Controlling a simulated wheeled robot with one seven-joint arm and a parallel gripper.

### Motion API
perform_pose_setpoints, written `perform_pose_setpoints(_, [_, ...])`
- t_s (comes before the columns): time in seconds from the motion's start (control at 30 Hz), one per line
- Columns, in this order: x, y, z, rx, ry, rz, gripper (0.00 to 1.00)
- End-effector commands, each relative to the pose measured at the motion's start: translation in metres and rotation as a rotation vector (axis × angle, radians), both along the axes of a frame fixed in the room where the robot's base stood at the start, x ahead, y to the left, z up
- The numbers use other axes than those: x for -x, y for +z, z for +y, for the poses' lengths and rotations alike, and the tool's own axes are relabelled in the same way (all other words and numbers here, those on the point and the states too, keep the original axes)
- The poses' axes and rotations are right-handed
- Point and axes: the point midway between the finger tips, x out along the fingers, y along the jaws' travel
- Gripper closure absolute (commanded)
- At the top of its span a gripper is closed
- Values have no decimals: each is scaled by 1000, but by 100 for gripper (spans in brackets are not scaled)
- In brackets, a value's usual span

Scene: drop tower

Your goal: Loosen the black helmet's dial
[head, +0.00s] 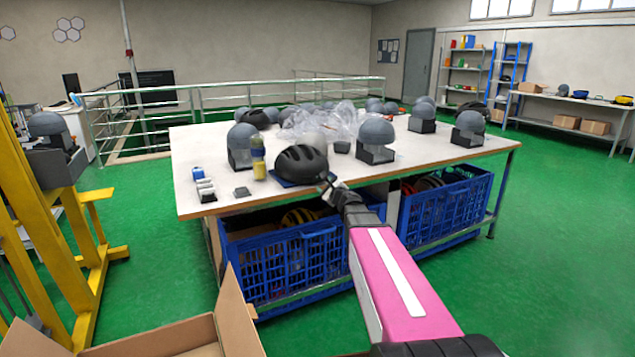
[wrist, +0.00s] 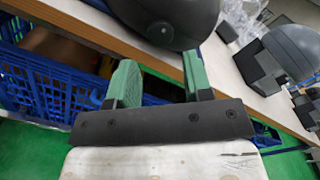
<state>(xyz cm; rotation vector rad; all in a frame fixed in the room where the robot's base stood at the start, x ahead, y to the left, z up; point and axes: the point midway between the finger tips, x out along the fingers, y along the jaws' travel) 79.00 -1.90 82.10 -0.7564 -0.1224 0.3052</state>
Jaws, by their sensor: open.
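I cannot tell whether that detail is the dial. My gripper (head: 326,183) is at the helmet's front right, by the table edge. In the wrist view, my gripper (wrist: 158,62) has its two green fingers wide apart, with nothing between them. The fingertips point toward the helmet's lower side; contact cannot be told.
Grey headforms on dark stands (head: 377,140) and clear plastic wrap (head: 320,120) lie behind and right of the helmet. Blue crates (head: 300,262) sit under the table. Green floor on the right is clear.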

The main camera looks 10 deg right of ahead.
Motion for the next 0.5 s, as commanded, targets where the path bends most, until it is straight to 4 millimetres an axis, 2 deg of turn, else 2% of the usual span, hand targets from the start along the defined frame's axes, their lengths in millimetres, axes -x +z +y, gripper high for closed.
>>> perform_pose_setpoints(0.03, [-14,0,3,0,1,-1,54])
perform_pose_setpoints(0.2, [-42,0,13,1,1,-1,54])
perform_pose_setpoints(0.33, [-56,0,18,1,1,-1,54])
perform_pose_setpoints(0.5, [-61,0,20,1,0,0,54])
